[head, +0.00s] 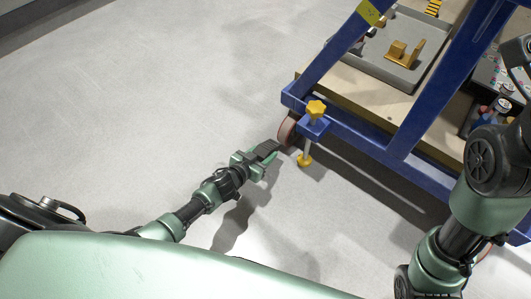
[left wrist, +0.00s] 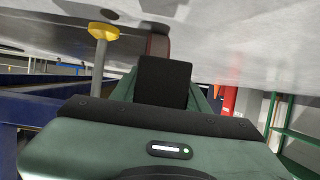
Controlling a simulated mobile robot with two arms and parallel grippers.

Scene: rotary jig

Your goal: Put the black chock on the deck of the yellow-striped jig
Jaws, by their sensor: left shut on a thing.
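My left gripper (head: 264,153) is low over the grey floor, left of the blue frame. It is shut on the black chock (head: 266,149), which also shows as a dark block between the green fingers in the left wrist view (left wrist: 165,82). The chock is held off to the side of the frame, near its wheel. A yellow-and-black striped strip (head: 433,8) shows at the top edge, beside a grey tray-like plate (head: 385,65); most of the jig is cut off, and I cannot tell which surface is its deck. My right gripper is out of view.
The blue frame (head: 410,130) carries a wooden board (head: 345,92). A clamp with yellow knobs (head: 316,109) and a wheel (head: 287,130) stand close to my left gripper. A tan bracket (head: 405,52) sits on the grey plate. Open floor (head: 150,90) lies left.

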